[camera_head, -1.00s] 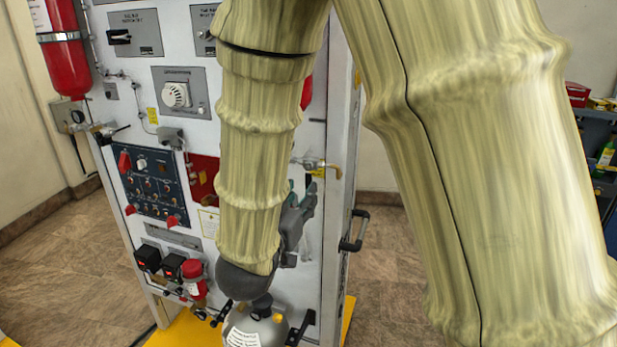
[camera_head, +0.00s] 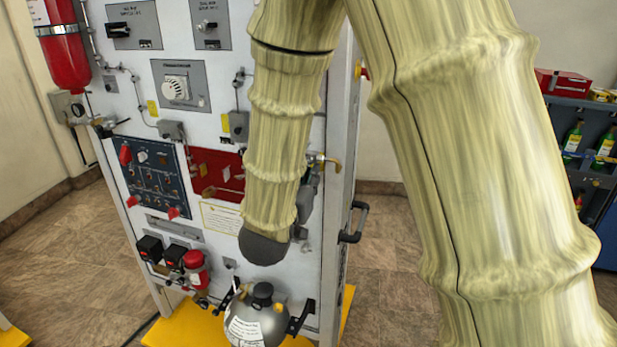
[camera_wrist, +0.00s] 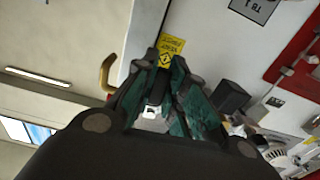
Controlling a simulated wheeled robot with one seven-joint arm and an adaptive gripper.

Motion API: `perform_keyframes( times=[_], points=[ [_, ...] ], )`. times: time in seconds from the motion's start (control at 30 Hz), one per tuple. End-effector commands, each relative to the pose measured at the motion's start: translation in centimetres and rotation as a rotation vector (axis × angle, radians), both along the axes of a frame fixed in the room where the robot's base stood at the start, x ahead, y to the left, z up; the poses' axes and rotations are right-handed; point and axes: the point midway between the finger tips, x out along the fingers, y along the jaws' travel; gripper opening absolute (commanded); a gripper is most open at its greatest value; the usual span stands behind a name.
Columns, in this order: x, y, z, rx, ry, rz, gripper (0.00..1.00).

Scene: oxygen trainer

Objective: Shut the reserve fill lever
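A brass-yellow bent handle (camera_head: 331,162) sticks out at the panel's right edge. A similar yellow hooked piece shows in the wrist view (camera_wrist: 107,76), left of my fingers. No readable label tells me which part is the reserve fill lever. My gripper (camera_wrist: 166,68) points at the panel. Its green-padded fingers look apart, with a narrow gap and no clearly held thing between them. A small pale metal part (camera_wrist: 151,111) shows low between the fingers. In the head view my forearm hides most of the gripper, so contact with the panel cannot be told.
A grey round vessel (camera_head: 256,324) stands below my wrist on a yellow base (camera_head: 184,332). A dark grab handle (camera_head: 354,222) juts from the panel's right side. A red plate (camera_head: 215,173) is left of my forearm. Bottles stand on a shelf at the right.

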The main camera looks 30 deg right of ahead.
Motion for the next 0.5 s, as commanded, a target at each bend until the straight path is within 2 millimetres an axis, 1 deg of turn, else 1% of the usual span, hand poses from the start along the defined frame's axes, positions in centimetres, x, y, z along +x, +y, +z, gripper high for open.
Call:
perform_keyframes(
  times=[0.23,0.5],
  points=[
    [0.01,0.02,-0.06,0.003,-0.004,0.000,0.00],
    [0.19,0.16,-0.01,0.042,-0.048,-0.001,0.00]
  ],
)
